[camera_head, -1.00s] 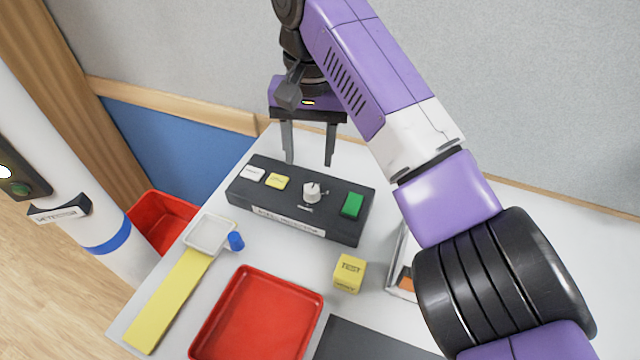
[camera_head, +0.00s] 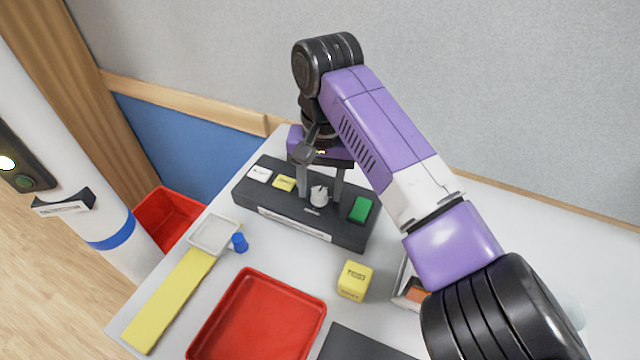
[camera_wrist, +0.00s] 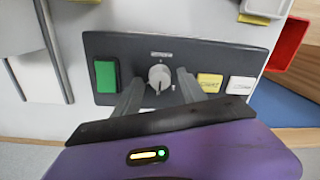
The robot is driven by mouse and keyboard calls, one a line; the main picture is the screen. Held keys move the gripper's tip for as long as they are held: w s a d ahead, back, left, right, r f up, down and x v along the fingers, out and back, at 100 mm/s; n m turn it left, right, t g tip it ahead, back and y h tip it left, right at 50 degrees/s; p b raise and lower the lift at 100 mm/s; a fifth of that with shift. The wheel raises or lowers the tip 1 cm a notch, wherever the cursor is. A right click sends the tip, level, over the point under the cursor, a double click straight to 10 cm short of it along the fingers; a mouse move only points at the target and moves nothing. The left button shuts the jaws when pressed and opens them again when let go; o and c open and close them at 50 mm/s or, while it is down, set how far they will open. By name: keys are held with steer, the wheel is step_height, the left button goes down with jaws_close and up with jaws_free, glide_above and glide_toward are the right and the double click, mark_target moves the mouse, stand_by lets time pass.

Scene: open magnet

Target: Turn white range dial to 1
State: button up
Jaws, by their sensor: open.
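The white range dial (camera_head: 319,195) stands on the dark control box (camera_head: 352,236), between the yellow button and the green button. My gripper (camera_head: 320,196) is open and points down at the box, with one finger on each side of the dial. In the wrist view the dial (camera_wrist: 160,76) shows between the two fingertips (camera_wrist: 158,78), with a gap on both sides. A dark pointer mark shows on the dial's lower part there. Small lettering near the dial is too small to read.
On the box are a white button (camera_head: 259,173), a yellow button (camera_head: 284,184) and a green button (camera_head: 360,209). A red tray (camera_head: 262,312), a yellow cube (camera_head: 354,281), a small blue object (camera_head: 239,243) and a pale dish (camera_head: 214,235) are in front. A red bin (camera_head: 165,218) stands left.

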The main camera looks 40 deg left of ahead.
steer(key=shift+c, duration=0.2)
jaws_close()
steer(key=shift+r+n+p, duration=0.15)
steer(key=shift+n+p, duration=0.25)
steer(key=shift+p, duration=0.1)
steer(key=shift+n+p, duration=0.3)
steer(key=shift+s+n+p, duration=0.1)
steer(key=shift+n+p, duration=0.9)
steer(key=shift+n, duration=0.1)
steer(key=n+p, duration=0.1)
steer(key=n, duration=0.2)
steer(key=shift+a+p, duration=0.1)
steer(key=shift+p, duration=0.25)
steer(key=shift+n+p, duration=0.4)
steer(key=shift+n, duration=1.3)
